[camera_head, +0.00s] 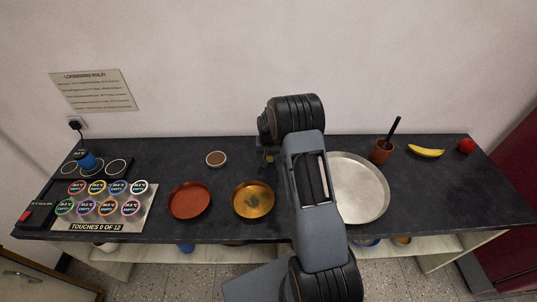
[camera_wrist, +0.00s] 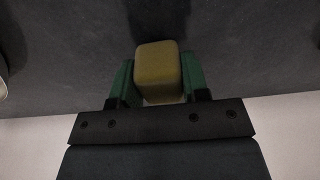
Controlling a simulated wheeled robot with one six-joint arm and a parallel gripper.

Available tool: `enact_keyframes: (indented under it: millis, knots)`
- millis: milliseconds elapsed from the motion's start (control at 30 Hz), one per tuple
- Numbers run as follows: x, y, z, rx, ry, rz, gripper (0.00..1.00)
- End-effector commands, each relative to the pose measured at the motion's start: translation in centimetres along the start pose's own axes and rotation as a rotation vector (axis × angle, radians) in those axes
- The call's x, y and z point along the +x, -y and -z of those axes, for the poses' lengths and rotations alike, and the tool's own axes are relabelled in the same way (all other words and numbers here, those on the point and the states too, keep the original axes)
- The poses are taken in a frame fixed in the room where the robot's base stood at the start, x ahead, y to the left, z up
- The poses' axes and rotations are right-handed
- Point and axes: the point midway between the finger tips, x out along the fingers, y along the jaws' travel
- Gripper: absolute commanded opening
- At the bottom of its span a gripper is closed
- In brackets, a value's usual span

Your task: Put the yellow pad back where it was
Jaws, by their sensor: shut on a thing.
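The yellow pad (camera_wrist: 158,72) is a small rounded block in the wrist view. The two green fingers of my gripper (camera_wrist: 158,76) are shut on it, one on each side. In the head view my gripper (camera_head: 267,158) is partly hidden by my arm, over the back middle of the dark counter. Only a small bit of yellow shows there. A dark shadow lies by the pad in the wrist view; I cannot tell if the pad touches the counter.
On the counter (camera_head: 130,160), a red-brown dish (camera_head: 189,200) and a brass dish (camera_head: 253,201) stand left of my arm. A small brown-filled bowl (camera_head: 216,158) is behind them. A large steel pan (camera_head: 362,190) is right of my arm. Several labelled discs lie on a board (camera_head: 145,212) at left.

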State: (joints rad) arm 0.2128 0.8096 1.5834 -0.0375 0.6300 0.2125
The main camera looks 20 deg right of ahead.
Motion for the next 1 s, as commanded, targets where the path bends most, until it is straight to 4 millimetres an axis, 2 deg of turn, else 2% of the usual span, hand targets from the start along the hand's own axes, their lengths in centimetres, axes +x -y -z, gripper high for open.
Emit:
enact_keyframes:
  millis: [500,533,767,1000]
  knots:
    - [1.07,0.02,-0.13,0.000,-0.001,0.000,0.16]
    - [0.88,0.02,-0.10,0.000,-0.001,0.000,0.45]
    - [0.84,0.02,-0.10,0.000,-0.001,0.000,0.67]
    - [0.76,0.01,-0.09,0.000,-0.001,0.000,0.67]
